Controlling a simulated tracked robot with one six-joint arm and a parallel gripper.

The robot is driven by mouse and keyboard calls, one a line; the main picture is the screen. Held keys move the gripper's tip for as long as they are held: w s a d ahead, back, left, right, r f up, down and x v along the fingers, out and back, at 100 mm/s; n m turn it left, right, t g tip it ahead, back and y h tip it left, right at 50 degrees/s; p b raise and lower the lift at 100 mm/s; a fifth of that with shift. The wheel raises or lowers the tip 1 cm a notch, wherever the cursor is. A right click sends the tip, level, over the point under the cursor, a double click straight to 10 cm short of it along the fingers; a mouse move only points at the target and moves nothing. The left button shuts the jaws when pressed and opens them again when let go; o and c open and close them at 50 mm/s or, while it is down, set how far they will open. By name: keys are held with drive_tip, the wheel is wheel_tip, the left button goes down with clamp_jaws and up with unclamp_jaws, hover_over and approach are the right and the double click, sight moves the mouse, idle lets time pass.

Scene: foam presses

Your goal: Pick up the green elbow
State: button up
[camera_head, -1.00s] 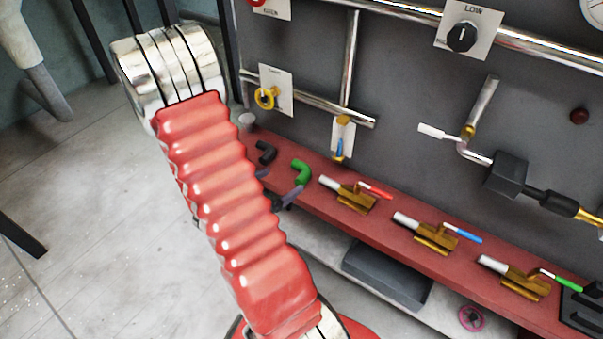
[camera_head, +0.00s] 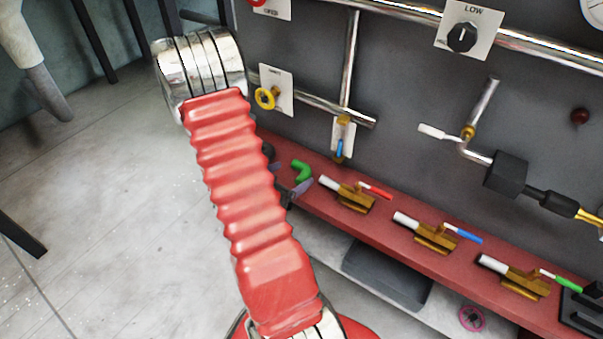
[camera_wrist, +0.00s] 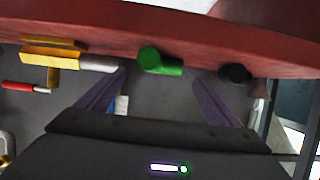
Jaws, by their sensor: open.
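The green elbow (camera_head: 301,170) lies on the red shelf (camera_head: 385,224), just right of my arm in the head view. In the wrist view the green elbow (camera_wrist: 158,62) shows near the top middle, ahead of the fingers and about between their lines. My gripper (camera_wrist: 160,82) is open and empty, its two purple-grey fingers spread wide. In the head view my gripper (camera_head: 297,188) shows in part beside the elbow, partly hidden behind my red arm. I cannot tell whether the fingers touch the elbow.
A black elbow (camera_wrist: 235,74) lies beside the green one in the wrist view. A brass valve with a red handle (camera_head: 349,193) sits on the other side. More valves with blue (camera_head: 436,233) and green (camera_head: 517,277) handles stand along the shelf. A panel with pipes rises behind.

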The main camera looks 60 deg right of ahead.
sight(302, 167)
drive_tip(key=x, duration=0.4)
drive_tip(key=shift+d+f, duration=0.1)
drive_tip(key=shift+d, duration=0.3)
drive_tip(key=c, duration=1.3)
drive_tip(key=shift+r, duration=0.2)
drive_tip(key=shift+r, duration=4.85)
drive_tip(key=shift+w, duration=0.1)
